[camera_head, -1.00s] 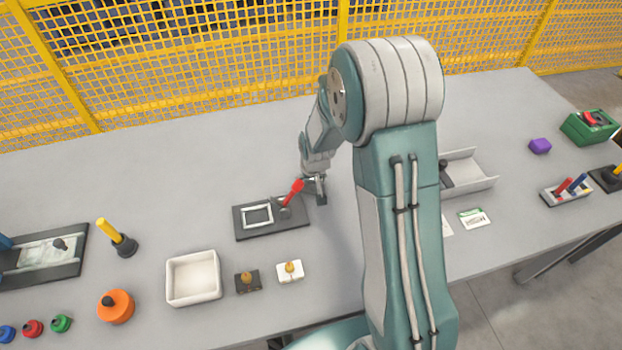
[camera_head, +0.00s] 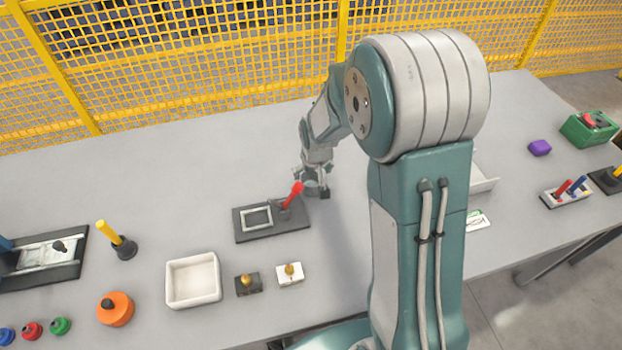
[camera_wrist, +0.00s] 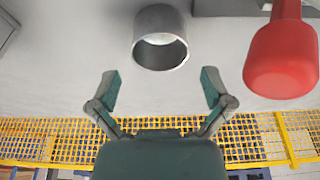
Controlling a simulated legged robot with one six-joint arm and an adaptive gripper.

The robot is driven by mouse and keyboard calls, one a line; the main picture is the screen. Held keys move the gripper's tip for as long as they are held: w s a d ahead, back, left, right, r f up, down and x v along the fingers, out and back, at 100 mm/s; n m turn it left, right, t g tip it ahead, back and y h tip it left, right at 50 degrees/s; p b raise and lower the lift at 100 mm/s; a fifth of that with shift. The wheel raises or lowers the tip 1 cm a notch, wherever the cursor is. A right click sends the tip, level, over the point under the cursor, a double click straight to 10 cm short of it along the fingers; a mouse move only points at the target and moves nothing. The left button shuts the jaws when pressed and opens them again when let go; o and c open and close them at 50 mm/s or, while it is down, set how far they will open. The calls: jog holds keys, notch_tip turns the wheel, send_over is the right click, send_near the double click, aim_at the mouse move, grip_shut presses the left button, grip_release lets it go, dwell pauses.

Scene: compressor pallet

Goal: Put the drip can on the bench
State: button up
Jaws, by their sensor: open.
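The drip can is a small grey metal cylinder. In the wrist view the drip can (camera_wrist: 161,20) shows its open end towards the camera and appears to be on the grey bench surface. My gripper (camera_wrist: 161,84) is open and empty; its two green-padded fingers are spread, with the can just beyond the fingertips and centred between them. In the head view the can (camera_head: 311,188) is partly hidden by my gripper (camera_head: 322,186). The bench (camera_head: 130,180) is a long grey table.
A red-handled lever (camera_head: 292,194) on a dark plate (camera_head: 240,232) stands close beside the can; its red knob (camera_wrist: 282,62) is large in the wrist view. A white tray (camera_head: 193,303) and two small knobbed blocks are nearer. Bench behind is clear; a yellow mesh fence (camera_head: 200,70) borders it.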

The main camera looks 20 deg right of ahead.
jog(key=v, duration=0.6)
jog(key=s+r+t, duration=0.1)
jog(key=s+r, duration=0.7)
jog(key=s, duration=0.3)
jog(key=s+r+t, duration=0.1)
jog(key=s+r, duration=0.7)
jog(key=s, duration=0.4)
jog(key=n+g+h, duration=0.3)
jog(key=n+h, duration=0.1)
jog(key=n, duration=2)
send_over(312, 182)
jog(key=s+a, duration=0.4)
notch_tip(312, 182, down, 18)
jog(key=x, duration=1)
jog(key=shift+w+d+f, duration=0.2)
jog(key=shift+w, duration=0.1)
